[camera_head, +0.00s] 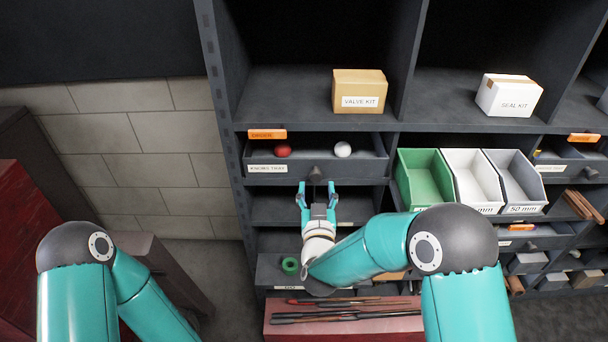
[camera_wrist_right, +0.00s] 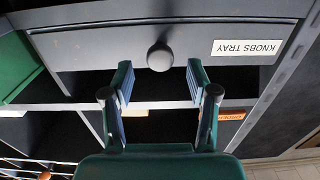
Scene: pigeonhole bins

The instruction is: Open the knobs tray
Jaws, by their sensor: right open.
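The knobs tray (camera_head: 345,169) is a dark grey tray in the upper-left pigeonhole, with a "KNOBS TRAY" label (camera_head: 267,168). A red ball (camera_head: 282,150) and a white ball (camera_head: 343,149) show inside over its front. Its round dark pull knob (camera_head: 315,175) is at the middle of the front; it also shows large in the right wrist view (camera_wrist_right: 160,57). My right gripper (camera_head: 317,187) is open just below and in front of the pull knob. In the right wrist view the fingertips (camera_wrist_right: 159,78) stand on either side of the line to the knob, apart from it. My left gripper is out of view.
An orange tag (camera_head: 267,134) sits on the shelf edge above the tray. Green (camera_head: 424,180), white (camera_head: 470,178) and grey (camera_head: 514,177) bins project at the right. A valve kit box (camera_head: 359,91) stands above. A red chest (camera_head: 345,328) with rods lies below.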

